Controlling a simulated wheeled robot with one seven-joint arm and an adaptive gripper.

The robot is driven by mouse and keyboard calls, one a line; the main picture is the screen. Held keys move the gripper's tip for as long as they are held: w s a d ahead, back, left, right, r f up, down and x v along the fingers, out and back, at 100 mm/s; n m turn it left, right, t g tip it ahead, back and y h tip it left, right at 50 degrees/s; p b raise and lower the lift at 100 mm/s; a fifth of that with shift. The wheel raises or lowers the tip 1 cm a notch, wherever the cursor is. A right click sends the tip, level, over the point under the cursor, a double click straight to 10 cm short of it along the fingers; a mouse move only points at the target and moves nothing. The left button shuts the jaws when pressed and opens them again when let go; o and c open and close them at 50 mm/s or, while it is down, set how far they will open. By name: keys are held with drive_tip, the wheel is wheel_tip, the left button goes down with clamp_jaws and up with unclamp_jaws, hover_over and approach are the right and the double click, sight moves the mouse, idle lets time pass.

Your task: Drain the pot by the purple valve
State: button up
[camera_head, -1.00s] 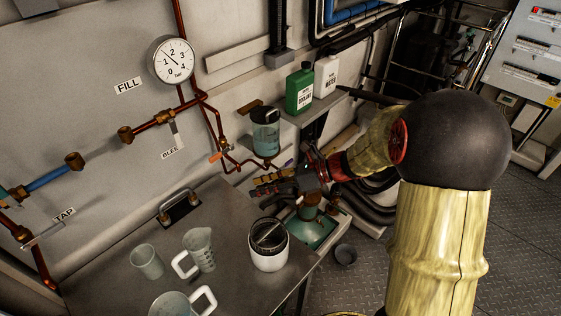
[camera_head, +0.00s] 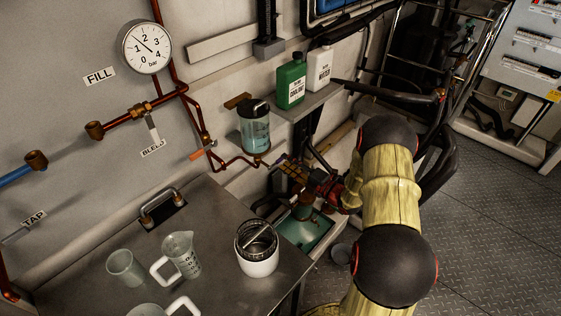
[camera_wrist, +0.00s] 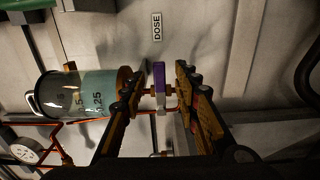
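The pot (camera_head: 255,132) is a clear cylinder with a dark lid, holding bluish liquid, mounted at the wall. In the wrist view the pot (camera_wrist: 88,93) lies sideways at the left, with graduation marks. The purple valve (camera_wrist: 159,76) has a small purple handle on a brass fitting beside the pot, below a DOSE label (camera_wrist: 157,27). My gripper (camera_head: 292,172) is at the pot's lower right. In the wrist view my gripper (camera_wrist: 158,88) is open, one finger on each side of the purple handle, with gaps visible. The valve is hard to make out in the head view.
A shelf (camera_head: 330,92) with a green coolant bottle (camera_head: 291,82) and a white bottle (camera_head: 320,68) is above my gripper. The steel bench (camera_head: 215,215) holds jugs and a white container (camera_head: 257,258). A teal-filled tray (camera_head: 305,232) lies below my gripper. Copper pipes run close by.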

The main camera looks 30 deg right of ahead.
sight(282, 160)
drive_tip(key=shift+b+x, duration=0.4)
drive_tip(key=shift+x, duration=1.35)
drive_tip(key=shift+c, duration=0.4)
clamp_jaws()
